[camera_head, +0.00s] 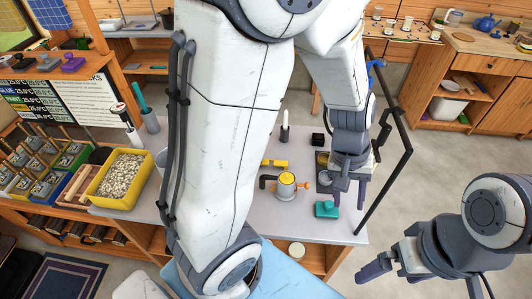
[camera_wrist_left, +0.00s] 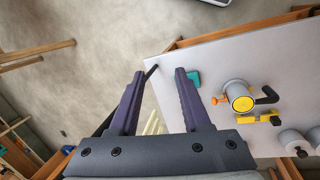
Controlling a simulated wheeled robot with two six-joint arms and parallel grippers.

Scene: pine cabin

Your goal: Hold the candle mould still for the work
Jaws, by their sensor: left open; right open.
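What looks like the candle mould (camera_head: 287,188) is a grey upright cylinder with a yellow top, an orange knob on one side and a black handle on the other. It stands on the grey table, and also shows in the left wrist view (camera_wrist_left: 239,90). My left gripper (camera_head: 349,198) is open and empty, to the right of the mould and apart from it. In the left wrist view its fingers (camera_wrist_left: 160,76) point toward the table's edge. My right gripper (camera_head: 378,270) is open beyond the table's right edge, far from the mould.
A teal block (camera_head: 326,210) lies near the mould, on the left gripper's side. A yellow piece (camera_head: 274,163) lies behind it. A dark rail (camera_head: 385,190) runs along the table's right edge. A yellow bin of pebbles (camera_head: 122,178) stands left. My arm covers the middle.

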